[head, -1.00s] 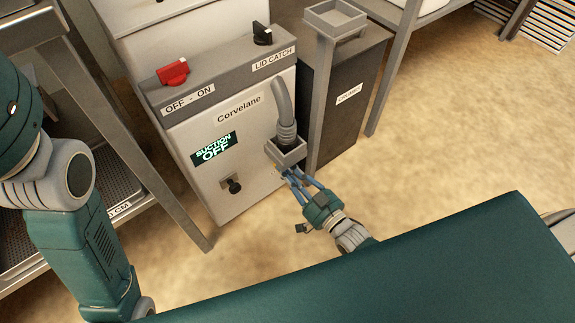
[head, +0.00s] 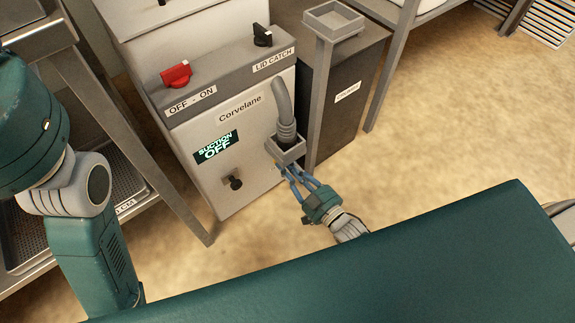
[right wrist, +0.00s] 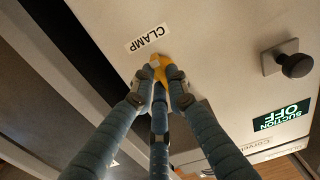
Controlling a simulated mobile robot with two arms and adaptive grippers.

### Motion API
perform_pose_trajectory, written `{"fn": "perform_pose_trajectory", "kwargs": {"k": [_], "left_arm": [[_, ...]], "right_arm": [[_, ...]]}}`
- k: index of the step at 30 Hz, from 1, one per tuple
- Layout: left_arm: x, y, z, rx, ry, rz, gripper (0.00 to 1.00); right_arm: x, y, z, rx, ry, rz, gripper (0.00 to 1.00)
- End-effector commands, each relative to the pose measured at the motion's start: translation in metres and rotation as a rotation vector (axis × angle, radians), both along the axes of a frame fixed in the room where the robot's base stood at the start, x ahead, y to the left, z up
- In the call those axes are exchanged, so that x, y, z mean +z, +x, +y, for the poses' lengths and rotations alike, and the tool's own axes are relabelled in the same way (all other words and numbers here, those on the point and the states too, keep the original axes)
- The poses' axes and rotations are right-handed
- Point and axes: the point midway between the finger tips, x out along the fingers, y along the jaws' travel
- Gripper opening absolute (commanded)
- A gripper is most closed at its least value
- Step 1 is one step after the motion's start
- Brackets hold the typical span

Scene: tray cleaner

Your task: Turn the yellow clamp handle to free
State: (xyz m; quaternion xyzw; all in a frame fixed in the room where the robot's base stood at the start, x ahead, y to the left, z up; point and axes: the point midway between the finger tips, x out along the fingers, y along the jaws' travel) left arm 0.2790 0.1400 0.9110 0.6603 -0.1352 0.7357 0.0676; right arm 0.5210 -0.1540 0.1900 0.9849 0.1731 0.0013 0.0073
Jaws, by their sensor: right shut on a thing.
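The yellow clamp handle (right wrist: 158,64) shows in the right wrist view, just below the CLAMP label (right wrist: 146,39) on the light machine front. My right gripper (right wrist: 163,84) is shut on the handle, its fingers around it and hiding much of it. In the head view my right gripper (head: 288,174) is at the lower right of the machine front, below the grey hose holder (head: 286,150). The handle is mostly hidden there. My left arm comes in at the left of the head view; its gripper is out of the picture.
The Corvelane machine (head: 240,165) carries a red switch (head: 176,74), a black lid catch knob (head: 262,35) and a display (head: 216,147) reading SUCTION OFF. A black knob (head: 235,183) sticks out below. A grey hose (head: 283,105) runs into the holder. Open floor lies at right.

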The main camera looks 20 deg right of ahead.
Motion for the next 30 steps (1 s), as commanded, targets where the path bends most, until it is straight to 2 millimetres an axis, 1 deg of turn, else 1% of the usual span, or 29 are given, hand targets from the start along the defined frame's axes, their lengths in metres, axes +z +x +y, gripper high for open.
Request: {"fn": "perform_pose_trajectory", "kwargs": {"k": [5,6,8,9,17,20,23,30], "left_arm": [[0.0,0.0,0.0,0.0,0.0,0.0,0.4],[0.0,0.0,0.0,0.0,0.0,0.0,0.4],[0.0,0.0,0.0,0.0,0.0,0.0,0.4],[0.0,0.0,0.0,0.0,0.0,0.0,0.4],[0.001,-0.002,0.0,0.002,0.002,-0.007,0.4],[0.001,-0.002,0.0,0.002,0.001,-0.007,0.4],[0.001,-0.001,0.0,0.002,0.001,-0.006,0.4],[0.0,-0.001,0.0,0.001,0.001,-0.004,0.4]], "right_arm": [[-0.001,-0.001,0.0,0.001,-0.003,0.001,0.0],[-0.001,-0.001,0.0,0.001,-0.003,0.001,0.2],[-0.001,-0.001,0.0,0.001,-0.003,0.001,0.32],[-0.001,-0.001,0.0,0.001,-0.002,0.002,0.33],[0.0,-0.001,0.0,0.001,-0.001,0.001,0.33],[-0.001,-0.006,-0.002,0.001,-0.002,0.002,0.33],[-0.001,-0.019,-0.007,0.001,-0.002,0.002,0.33],[-0.002,-0.068,-0.024,0.001,-0.003,0.005,0.33]]}}
